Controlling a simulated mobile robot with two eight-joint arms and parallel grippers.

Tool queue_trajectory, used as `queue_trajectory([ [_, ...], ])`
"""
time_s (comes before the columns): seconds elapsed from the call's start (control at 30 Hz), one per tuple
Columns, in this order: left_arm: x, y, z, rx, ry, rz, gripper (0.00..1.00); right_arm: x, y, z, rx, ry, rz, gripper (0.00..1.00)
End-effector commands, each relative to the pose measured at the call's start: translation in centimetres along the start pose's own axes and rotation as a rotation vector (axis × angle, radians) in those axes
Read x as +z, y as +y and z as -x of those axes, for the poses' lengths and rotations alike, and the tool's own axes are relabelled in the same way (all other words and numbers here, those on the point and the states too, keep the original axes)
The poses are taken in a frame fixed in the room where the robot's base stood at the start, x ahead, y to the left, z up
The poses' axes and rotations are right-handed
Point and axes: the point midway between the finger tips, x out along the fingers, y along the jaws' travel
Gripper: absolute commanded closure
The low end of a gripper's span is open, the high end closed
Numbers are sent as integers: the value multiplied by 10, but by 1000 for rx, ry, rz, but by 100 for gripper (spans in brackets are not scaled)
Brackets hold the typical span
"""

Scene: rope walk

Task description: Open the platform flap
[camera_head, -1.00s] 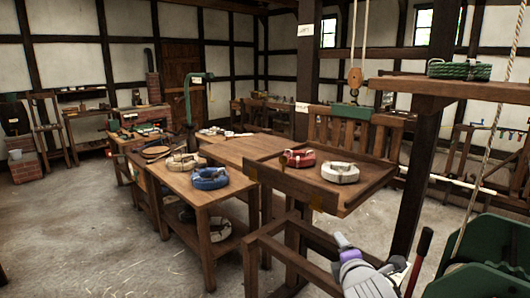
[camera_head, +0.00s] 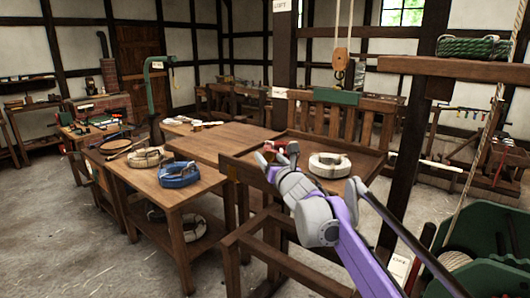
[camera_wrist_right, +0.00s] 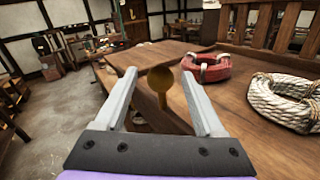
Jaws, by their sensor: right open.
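The wooden platform (camera_head: 368,166) stands right of centre in the head view, and its surface also fills the right of the wrist view (camera_wrist_right: 238,112). A round brass knob or disc (camera_wrist_right: 160,78) shows at its edge between my right gripper's fingers. I cannot tell whether the fingers touch it. I cannot clearly make out the flap's outline. My right gripper (camera_head: 279,152) is open above the platform's left part, and my purple arm hides part of the front rim. My left gripper is not in view.
A red rope coil (camera_wrist_right: 206,68) and a white rope coil (camera_head: 330,165) lie on the platform. A table (camera_head: 162,190) with a blue coil (camera_head: 178,174) stands to its left. A hook block (camera_head: 341,60) hangs behind. A green coil (camera_head: 472,47) lies on the beam.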

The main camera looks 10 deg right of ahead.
Motion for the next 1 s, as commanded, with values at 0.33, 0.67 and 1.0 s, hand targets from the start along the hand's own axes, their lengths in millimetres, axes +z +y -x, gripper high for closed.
queue_trajectory([
  [0.33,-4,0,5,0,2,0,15,0,0,-41,-1,0,-1,29],
  [0.67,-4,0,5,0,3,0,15,0,0,-45,-2,1,-2,29],
  [1.0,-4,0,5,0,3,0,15,0,0,-44,-2,1,-2,85],
])
